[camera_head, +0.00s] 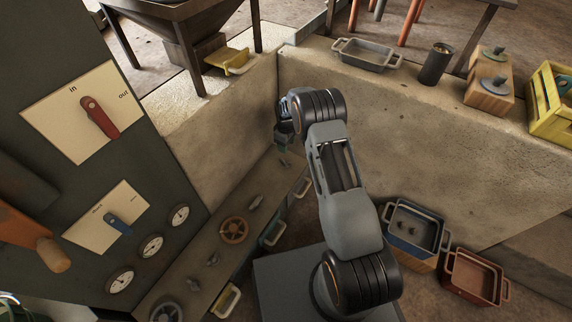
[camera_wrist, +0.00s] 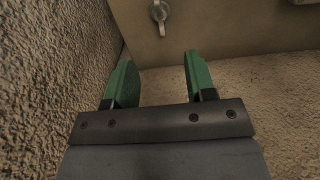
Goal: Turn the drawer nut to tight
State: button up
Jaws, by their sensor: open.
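In the wrist view, a grey metal wing nut (camera_wrist: 159,12) sits on a flat tan panel (camera_wrist: 225,25) at the top edge, partly cut off. It lies beyond my open gripper (camera_wrist: 157,57), roughly in line with the gap between the two green fingers. The fingers are apart, with nothing between them and not touching the nut. In the head view, my gripper (camera_head: 284,152) is small and partly hidden by my arm, above the far end of a low bench. I cannot tell which nut is the drawer nut, or how tight it is.
The bench bears wing nuts (camera_head: 256,201), a brown handwheel (camera_head: 234,231) and a grey wheel (camera_head: 166,313). A concrete wall (camera_head: 430,130) stands behind my arm. Rough wall and floor lie close around my gripper in the wrist view.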

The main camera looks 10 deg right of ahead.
aim_at(286, 163)
notch_tip(286, 163, down, 12)
jog(key=b, duration=0.4)
jog(key=c, duration=0.9)
